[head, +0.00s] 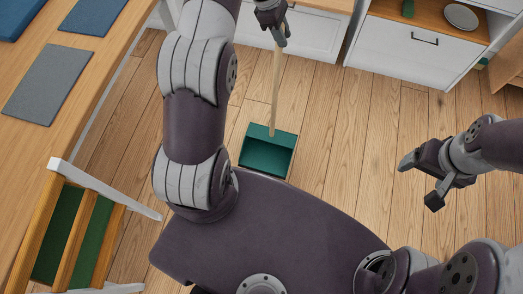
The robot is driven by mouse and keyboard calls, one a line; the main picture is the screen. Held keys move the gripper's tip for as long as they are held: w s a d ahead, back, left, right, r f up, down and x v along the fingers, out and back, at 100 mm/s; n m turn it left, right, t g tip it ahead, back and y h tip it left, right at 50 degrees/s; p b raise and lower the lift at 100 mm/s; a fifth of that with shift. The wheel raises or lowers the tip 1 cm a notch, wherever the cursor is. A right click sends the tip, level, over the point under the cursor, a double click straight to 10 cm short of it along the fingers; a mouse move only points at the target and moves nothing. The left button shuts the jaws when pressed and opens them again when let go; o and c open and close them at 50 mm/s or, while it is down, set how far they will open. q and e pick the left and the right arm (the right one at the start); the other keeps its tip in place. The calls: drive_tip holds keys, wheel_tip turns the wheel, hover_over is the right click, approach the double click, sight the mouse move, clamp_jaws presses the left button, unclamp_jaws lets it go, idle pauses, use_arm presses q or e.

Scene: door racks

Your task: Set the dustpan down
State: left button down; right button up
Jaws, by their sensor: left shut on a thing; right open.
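The green dustpan (268,158) with its long wooden handle (276,85) is in the middle of the head view. Its pan is at floor level, close in front of my base; I cannot tell whether it touches the floor. My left gripper (279,36) is shut on the upper part of the handle, which stands nearly upright. My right gripper (416,182) is open and empty, to the right of the dustpan and apart from it.
A wooden table (88,68) with grey and blue mats runs along the left. A white and wooden rack with green panels (72,231) stands at lower left. White cabinets (408,50) line the back. The wooden floor (355,135) right of the pan is clear.

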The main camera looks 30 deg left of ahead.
use_arm(q)
drive_tip(key=s+f+b, duration=0.4)
drive_tip(key=s+f, duration=0.6)
drive_tip(key=f, duration=0.1)
drive_tip(key=shift+s+f+n, duration=0.25)
drive_tip(key=shift+f+n, duration=0.05)
use_arm(e)
drive_tip(key=shift+w+f, duration=0.15)
drive_tip(key=shift+f, duration=1)
drive_tip(key=shift+w+f, duration=0.15)
drive_tip(key=shift+f, duration=1)
use_arm(q)
drive_tip(key=c, duration=0.9)
unclamp_jaws()
drive_tip(key=shift+f, duration=0.1)
drive_tip(key=shift+o, duration=0.2)
